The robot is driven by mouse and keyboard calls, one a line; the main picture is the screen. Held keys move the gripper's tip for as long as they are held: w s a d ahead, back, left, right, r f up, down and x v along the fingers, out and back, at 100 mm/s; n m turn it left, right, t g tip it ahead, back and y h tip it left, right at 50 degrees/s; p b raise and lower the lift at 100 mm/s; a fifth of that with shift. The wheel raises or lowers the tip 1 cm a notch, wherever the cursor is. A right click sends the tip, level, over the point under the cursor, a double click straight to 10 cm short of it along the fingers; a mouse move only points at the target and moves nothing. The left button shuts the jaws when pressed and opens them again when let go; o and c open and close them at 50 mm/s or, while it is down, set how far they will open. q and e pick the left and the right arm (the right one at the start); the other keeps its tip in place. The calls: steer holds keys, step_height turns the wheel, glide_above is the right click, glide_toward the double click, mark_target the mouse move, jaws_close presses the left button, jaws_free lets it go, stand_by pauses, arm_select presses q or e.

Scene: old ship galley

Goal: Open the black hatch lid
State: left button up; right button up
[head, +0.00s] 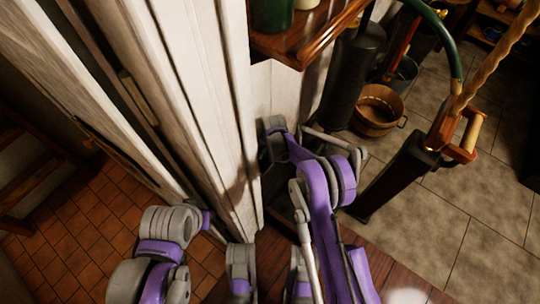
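I cannot make out a black hatch lid for certain in the head view. My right arm reaches up from the bottom middle, purple and grey, and its far end lies against the white panelling below the wooden shelf. No fingertips show there. My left arm is low at the left of the white door-like boards (205,100). Its far end passes behind their lower edge, so the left gripper is hidden. I see nothing held by either arm.
A wooden shelf (305,38) juts out above my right arm. A black cylinder (352,75), a wooden bucket (378,108) and a black post with a wooden handle (400,175) stand to the right. Tiled floor (485,225) is clear at the lower right.

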step_height(320, 180, up, 11)
steer(key=p, duration=0.2)
steer(key=shift+s+d+p, duration=0.15)
steer(key=shift+d+p, duration=0.1)
steer(key=shift+p, duration=0.15)
steer(key=shift+f, duration=0.1)
steer(key=shift+c, duration=0.4)
